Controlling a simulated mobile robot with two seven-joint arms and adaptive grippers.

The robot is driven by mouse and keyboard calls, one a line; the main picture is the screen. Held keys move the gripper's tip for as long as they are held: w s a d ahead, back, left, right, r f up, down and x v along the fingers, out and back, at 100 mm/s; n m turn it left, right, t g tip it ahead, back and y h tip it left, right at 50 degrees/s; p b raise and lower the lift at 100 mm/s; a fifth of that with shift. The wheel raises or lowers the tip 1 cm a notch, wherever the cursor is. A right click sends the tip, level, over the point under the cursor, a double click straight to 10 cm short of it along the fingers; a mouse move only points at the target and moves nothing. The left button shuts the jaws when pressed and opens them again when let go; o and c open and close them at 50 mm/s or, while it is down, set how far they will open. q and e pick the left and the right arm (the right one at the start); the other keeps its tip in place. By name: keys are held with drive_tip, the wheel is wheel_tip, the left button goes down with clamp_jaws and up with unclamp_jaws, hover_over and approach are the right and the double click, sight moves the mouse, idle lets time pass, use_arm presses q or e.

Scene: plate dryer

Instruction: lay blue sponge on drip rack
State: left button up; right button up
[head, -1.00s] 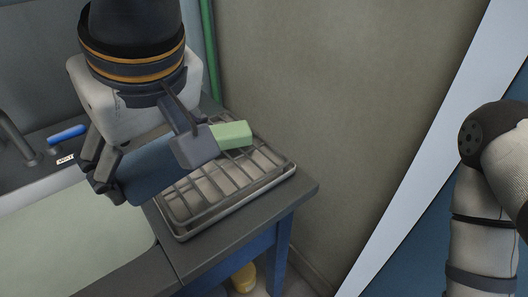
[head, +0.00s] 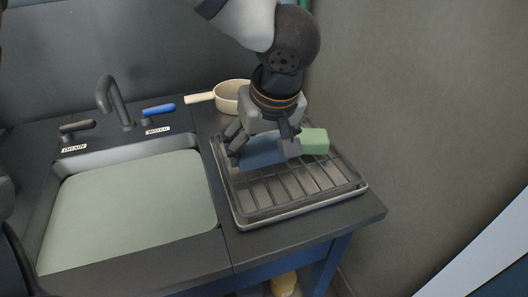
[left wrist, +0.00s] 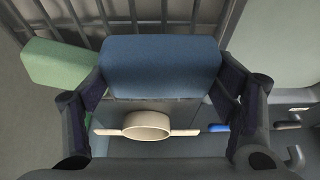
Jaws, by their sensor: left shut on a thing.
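The blue sponge (head: 262,152) is held between the fingers of my left gripper (head: 264,148), over the back part of the drip rack (head: 236,212). In the left wrist view the blue sponge (left wrist: 162,68) spans the gap between the two fingers, with rack bars behind it. I cannot tell whether it touches the bars. A green sponge (head: 315,141) is at the rack's back right, close beside the right finger. It also shows in the left wrist view (left wrist: 58,65). My right gripper is not in view.
A cream pan (head: 231,95) stands behind the rack. A sink with a pale green basin (head: 130,210), a dark faucet (head: 112,100) and a blue lever (head: 160,110) lies left. A wall (head: 420,120) rises on the right. The rack's front bars are bare.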

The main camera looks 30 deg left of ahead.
use_arm(q)
drive_tip(key=shift+s+f, duration=0.1)
drive_tip(key=shift+f, duration=1.15)
drive_tip(key=shift+f, duration=0.15)
drive_tip(key=o, duration=0.9)
drive_tip(key=shift+o, duration=0.2)
drive_tip(key=shift+d, duration=0.1)
drive_tip(key=v, duration=1.2)
drive_tip(key=shift+r, duration=0.2)
